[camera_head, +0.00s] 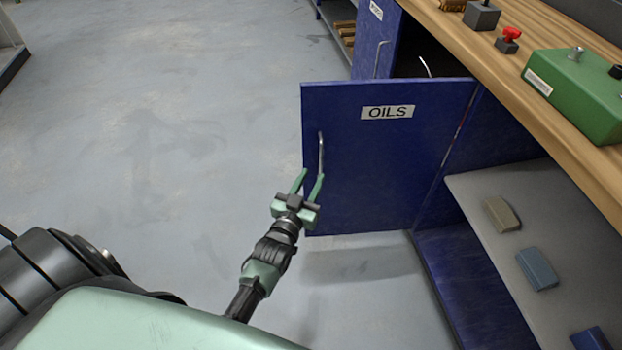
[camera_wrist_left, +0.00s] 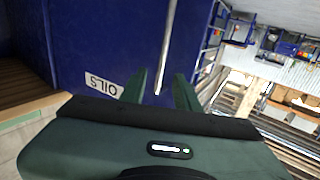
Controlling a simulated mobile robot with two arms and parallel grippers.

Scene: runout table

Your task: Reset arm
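My left gripper (camera_head: 311,174) is open, its two green fingers apart, beside the lower end of the metal handle (camera_head: 321,152) on the blue door marked OILS (camera_head: 385,165). The door stands swung open from the cabinet. In the left wrist view, the handle (camera_wrist_left: 167,45) runs down toward the gap between my open fingers (camera_wrist_left: 159,85), and neither finger touches it. Whether the handle's end lies between the fingers or beyond them, I cannot tell. The OILS label (camera_wrist_left: 103,85) also shows there. My right gripper is not in view.
A wooden bench top (camera_head: 470,45) carries a green box (camera_head: 580,92) and a red-topped switch (camera_head: 508,40). Beneath it, a grey shelf (camera_head: 560,200) holds a tan block (camera_head: 501,214) and a blue-grey block (camera_head: 538,270). The grey floor (camera_head: 170,150) at left is clear.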

